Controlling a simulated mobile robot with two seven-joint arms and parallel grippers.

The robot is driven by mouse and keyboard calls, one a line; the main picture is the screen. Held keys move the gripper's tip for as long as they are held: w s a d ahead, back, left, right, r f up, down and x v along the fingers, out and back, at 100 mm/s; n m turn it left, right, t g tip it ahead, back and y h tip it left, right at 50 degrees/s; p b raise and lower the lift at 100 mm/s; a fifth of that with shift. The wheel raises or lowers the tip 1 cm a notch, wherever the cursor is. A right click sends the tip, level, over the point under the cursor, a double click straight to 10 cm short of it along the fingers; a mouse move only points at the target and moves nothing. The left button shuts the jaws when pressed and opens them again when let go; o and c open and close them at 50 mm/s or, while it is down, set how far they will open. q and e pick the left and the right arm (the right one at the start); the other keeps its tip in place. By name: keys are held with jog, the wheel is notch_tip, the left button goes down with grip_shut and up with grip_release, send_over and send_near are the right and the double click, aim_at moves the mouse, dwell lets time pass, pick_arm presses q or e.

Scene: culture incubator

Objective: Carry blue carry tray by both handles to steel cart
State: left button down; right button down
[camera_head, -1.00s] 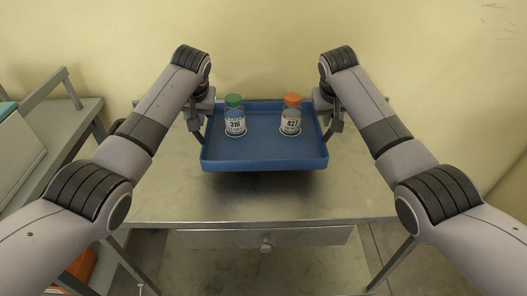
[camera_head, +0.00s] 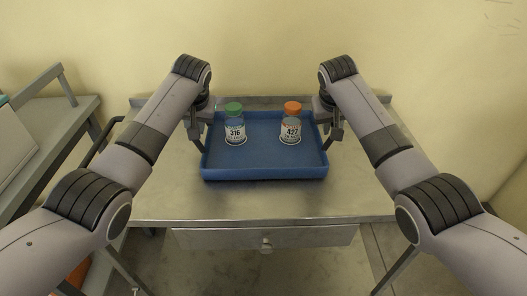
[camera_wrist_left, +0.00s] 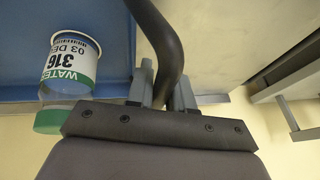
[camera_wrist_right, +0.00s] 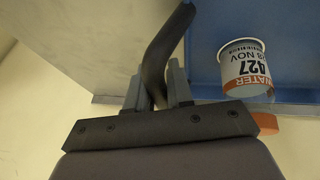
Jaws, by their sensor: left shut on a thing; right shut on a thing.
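The blue carry tray (camera_head: 265,172) is level over the top of the steel cart (camera_head: 265,200), at or very close to the surface; I cannot tell if it touches. It holds a green-capped bottle marked 316 (camera_head: 235,128) and an orange-capped bottle marked 427 (camera_head: 291,128), both upright and apart. My left gripper (camera_head: 203,122) is shut on the tray's left dark handle, which shows in the left wrist view (camera_wrist_left: 163,45). My right gripper (camera_head: 326,120) is shut on the right handle, which shows in the right wrist view (camera_wrist_right: 160,60).
The cart has a front drawer (camera_head: 262,238) and bare top on both sides and in front of the tray. A grey bench or rack (camera_head: 70,120) stands at the left, apart from the tray. A plain yellow wall (camera_head: 265,50) is close behind the cart.

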pick_arm(q)
jog(key=c, duration=1.4)
grip_release()
jog(key=shift+f, duration=0.2)
pick_arm(e)
jog(key=c, duration=1.4)
grip_release()
jog(key=shift+f, duration=0.15)
pick_arm(q)
jog(key=o, duration=0.4)
jog(key=shift+r, duration=0.1)
pick_arm(e)
jog(key=o, duration=0.4)
pick_arm(q)
jog(key=shift+d+r, duration=0.1)
jog(key=shift+r, duration=0.05)
pick_arm(e)
jog(key=shift+a+r, duration=0.1)
jog(key=shift+r, duration=0.1)
